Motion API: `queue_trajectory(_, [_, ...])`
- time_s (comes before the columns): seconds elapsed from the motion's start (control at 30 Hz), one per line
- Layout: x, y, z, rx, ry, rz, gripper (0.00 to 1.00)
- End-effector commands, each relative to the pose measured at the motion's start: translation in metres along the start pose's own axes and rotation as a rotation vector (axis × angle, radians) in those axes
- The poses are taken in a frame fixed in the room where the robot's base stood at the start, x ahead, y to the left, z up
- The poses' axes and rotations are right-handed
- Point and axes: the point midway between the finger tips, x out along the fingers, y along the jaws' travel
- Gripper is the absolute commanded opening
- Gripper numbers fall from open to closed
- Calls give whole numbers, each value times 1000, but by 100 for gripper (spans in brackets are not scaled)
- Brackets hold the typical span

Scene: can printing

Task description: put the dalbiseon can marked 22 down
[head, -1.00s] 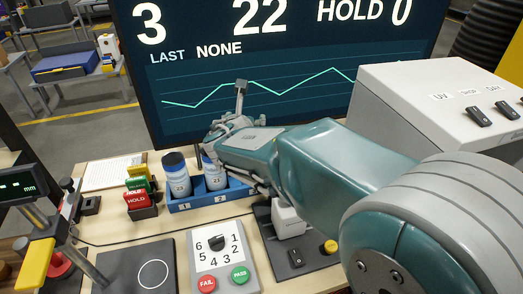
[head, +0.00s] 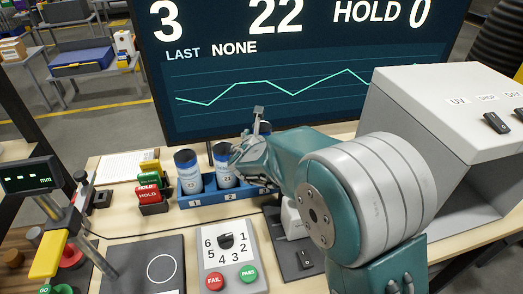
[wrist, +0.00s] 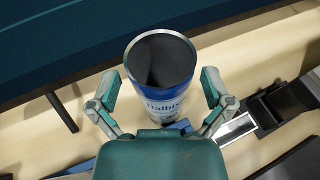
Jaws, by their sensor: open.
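A blue and white can (head: 224,166) stands upright at slot 2 of the blue rack (head: 205,203); its small number is hard to read. My gripper (head: 245,155) is at this can's upper right side and partly covers it. In the wrist view an open-topped can (wrist: 162,85) with part of the Dalbiseon name stands between my two fingers. My gripper (wrist: 162,100) is open there, with a finger on each side of the can and gaps showing. A similar can (head: 187,172) stands in slot 1. The right end of the rack is partly hidden by my arm.
A large screen (head: 300,60) stands close behind the rack. Red, yellow and green tags (head: 149,190) stand left of it. A dial panel (head: 231,255) and a dark circle-marked plate (head: 150,268) lie in front. A grey box (head: 440,110) stands at right.

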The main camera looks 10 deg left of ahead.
Motion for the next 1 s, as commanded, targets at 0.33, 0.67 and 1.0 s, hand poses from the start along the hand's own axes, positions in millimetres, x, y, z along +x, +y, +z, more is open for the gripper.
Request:
queue_trajectory(0.33, [16,0,0,0,0,1,100])
queue_trajectory(0.67, [15,0,0,0,0,0,64])
queue_trajectory(1.0, [11,0,14,3,-4,0,59])
